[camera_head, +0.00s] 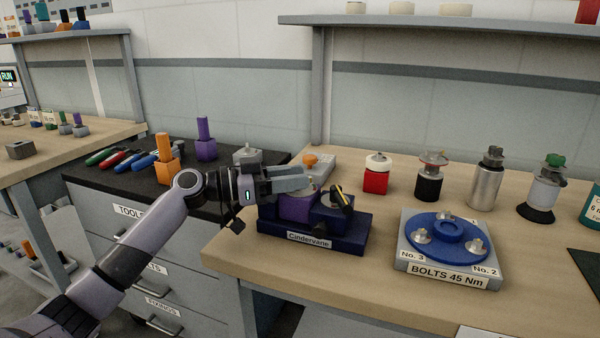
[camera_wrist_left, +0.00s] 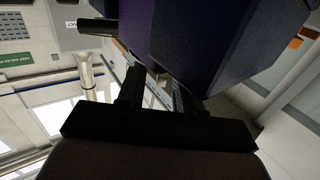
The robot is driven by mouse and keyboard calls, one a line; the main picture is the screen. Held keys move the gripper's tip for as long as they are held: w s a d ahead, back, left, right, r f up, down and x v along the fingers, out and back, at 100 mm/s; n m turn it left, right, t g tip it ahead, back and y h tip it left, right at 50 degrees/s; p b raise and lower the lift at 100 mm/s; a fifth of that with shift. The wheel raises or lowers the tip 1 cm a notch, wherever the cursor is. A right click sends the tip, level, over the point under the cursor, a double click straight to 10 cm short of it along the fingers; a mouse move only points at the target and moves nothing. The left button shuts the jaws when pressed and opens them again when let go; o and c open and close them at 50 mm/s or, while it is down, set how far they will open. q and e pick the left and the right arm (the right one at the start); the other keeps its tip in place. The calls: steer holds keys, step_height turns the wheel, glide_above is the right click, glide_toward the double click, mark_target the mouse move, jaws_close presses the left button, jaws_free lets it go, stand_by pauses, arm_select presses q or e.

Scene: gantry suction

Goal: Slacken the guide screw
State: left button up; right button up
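A dark blue unit labelled Cindervane (camera_head: 310,238) stands at the left front of the wooden bench, with a purple block and a dark blue block on top. The guide screw cannot be clearly made out.
A grey block with a blue disc (camera_head: 447,229), labelled BOLTS 45 Nm, stands right of the unit. A red-and-white container (camera_head: 376,174) and several suction-type pieces line the bench behind. A black-topped tool cabinet (camera_head: 110,185) is at left. Bench space shows between unit and disc.

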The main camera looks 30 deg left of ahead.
arm_select(q)
steer(key=shift+x, duration=0.85)
jaws_close()
steer(key=shift+p, duration=0.35)
steer(key=n+t+y+p, duration=0.1)
steer(key=n+y+p, duration=0.1)
steer(key=shift+d+r+t+y, duration=0.1)
steer(key=shift+t+y, duration=0.2)
steer(key=shift+t, duration=0.1)
steer(key=n+t+y+p, duration=0.1)
steer(key=n+y+p, duration=0.1)
steer(key=p, duration=0.3)
steer(key=n+t+y+p, duration=0.1)
steer(key=n+y+p, duration=0.1)
steer(key=p, duration=0.3)
steer(key=shift+y, duration=0.9)
steer(key=shift+f+n+y+p, duration=0.3)
steer(key=shift+n+y+p, duration=0.2)
steer(key=shift+y+p, duration=0.35)
steer(key=shift+f, duration=0.1)
